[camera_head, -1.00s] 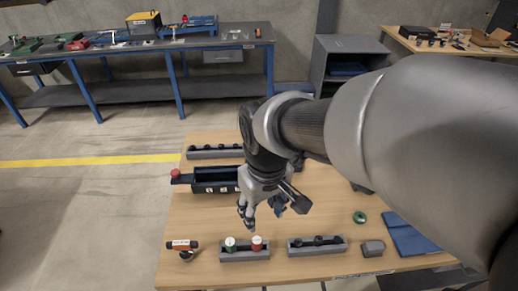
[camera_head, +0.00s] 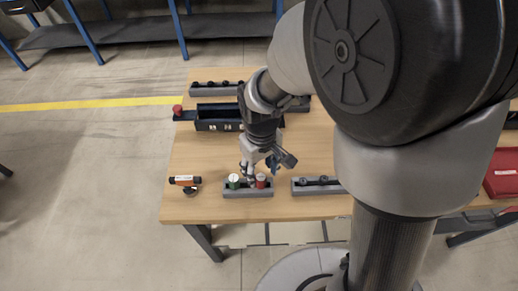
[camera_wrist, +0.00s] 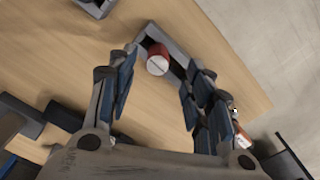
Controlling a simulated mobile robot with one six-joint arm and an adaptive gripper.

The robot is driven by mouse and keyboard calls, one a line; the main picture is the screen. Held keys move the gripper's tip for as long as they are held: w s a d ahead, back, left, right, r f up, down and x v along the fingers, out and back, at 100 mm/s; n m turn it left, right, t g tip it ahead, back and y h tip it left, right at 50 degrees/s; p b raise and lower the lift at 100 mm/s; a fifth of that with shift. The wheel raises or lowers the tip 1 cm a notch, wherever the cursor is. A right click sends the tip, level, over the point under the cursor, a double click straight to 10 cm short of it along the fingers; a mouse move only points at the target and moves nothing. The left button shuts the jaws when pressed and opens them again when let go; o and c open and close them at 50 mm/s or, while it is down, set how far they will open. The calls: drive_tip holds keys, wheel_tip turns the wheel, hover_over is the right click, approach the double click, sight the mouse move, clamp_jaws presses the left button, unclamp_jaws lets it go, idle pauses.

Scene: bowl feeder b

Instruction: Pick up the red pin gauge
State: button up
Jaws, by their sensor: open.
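The red pin gauge (camera_head: 261,181) stands upright in a grey holder (camera_head: 247,194) near the table's front edge, to the right of a green gauge (camera_head: 234,182) with a pale top. My gripper (camera_head: 254,172) is just above the holder, pointing down. In the wrist view my gripper (camera_wrist: 161,68) is open and empty, with one finger on each side of the picture. The red pin gauge (camera_wrist: 158,59) shows between the fingertips and appears beyond them, with its pale end towards the camera. I cannot tell any contact. The green gauge is not seen in the wrist view.
An orange-labelled tool (camera_head: 185,181) lies left of the holder. A second grey holder (camera_head: 318,186) with dark pieces is close on the right. A dark blue box (camera_head: 217,118) stands behind. The wooden table (camera_head: 200,155) is bare between them. My arm hides the table's right part.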

sight(261, 177)
drive_tip(key=f+b, duration=0.1)
drive_tip(key=f, duration=0.1)
drive_tip(key=f+b, duration=0.1)
drive_tip(key=f, duration=0.2)
drive_tip(key=shift+w+f, duration=0.2)
drive_tip(key=shift+f, duration=0.15)
drive_tip(key=shift+r, duration=0.1)
clamp_jaws()
drive_tip(key=shift+r, duration=0.1)
